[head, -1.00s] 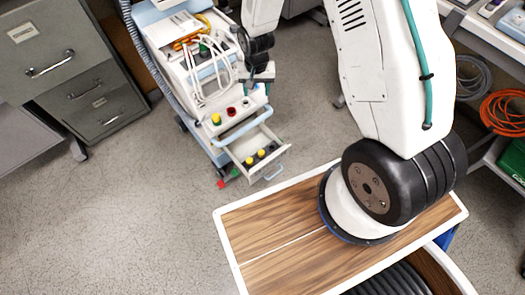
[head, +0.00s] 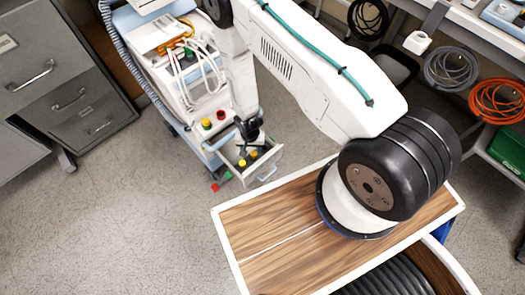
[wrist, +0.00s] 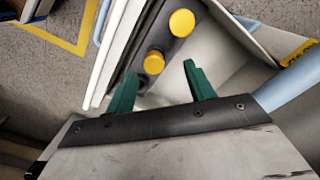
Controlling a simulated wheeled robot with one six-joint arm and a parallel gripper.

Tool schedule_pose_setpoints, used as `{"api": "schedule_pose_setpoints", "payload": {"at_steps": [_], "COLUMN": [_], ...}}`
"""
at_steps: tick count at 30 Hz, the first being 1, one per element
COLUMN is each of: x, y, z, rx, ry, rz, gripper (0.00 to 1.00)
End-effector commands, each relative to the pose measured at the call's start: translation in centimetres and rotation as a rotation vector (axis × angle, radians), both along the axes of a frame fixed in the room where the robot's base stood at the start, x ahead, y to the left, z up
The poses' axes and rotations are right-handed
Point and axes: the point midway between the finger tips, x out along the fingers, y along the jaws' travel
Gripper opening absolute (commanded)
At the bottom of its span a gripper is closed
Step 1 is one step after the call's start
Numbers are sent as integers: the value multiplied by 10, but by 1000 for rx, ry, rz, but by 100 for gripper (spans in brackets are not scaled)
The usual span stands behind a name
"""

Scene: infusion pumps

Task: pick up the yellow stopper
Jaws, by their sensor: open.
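Yellow stoppers show in several places. Two sit in a dark rack in the open drawer (head: 262,172) of the cart: a nearer one (head: 242,163) and a farther one (head: 253,154). Another yellow knob or stopper (head: 206,123) is on the cart's top ledge. In the wrist view, two round yellow stoppers, one (wrist: 181,23) and one (wrist: 154,62), stand in the dark rack (wrist: 165,42). My gripper (wrist: 160,76) has its green fingers apart and empty, with the lower stopper just ahead of the gap. In the head view my gripper (head: 248,142) is over the drawer.
The blue-and-white cart (head: 185,95) carries white cables and a red knob (head: 221,114) beside the drawer. Grey filing cabinets (head: 75,90) stand at left. A wood-topped surface (head: 270,235) is in front.

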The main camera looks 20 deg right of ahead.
Motion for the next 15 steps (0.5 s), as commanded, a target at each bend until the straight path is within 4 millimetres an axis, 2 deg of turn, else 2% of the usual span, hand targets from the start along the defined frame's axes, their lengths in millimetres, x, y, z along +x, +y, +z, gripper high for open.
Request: {"api": "schedule_pose_setpoints", "payload": {"at_steps": [4, 7, 15], "x": [1, 1, 2], "y": [-11, -11, -8], "z": [-24, -36, -43], "rx": [0, 0, 0], "ry": [2, 2, 0], "rz": [-11, -10, -6], "gripper": [54, 54, 54]}}
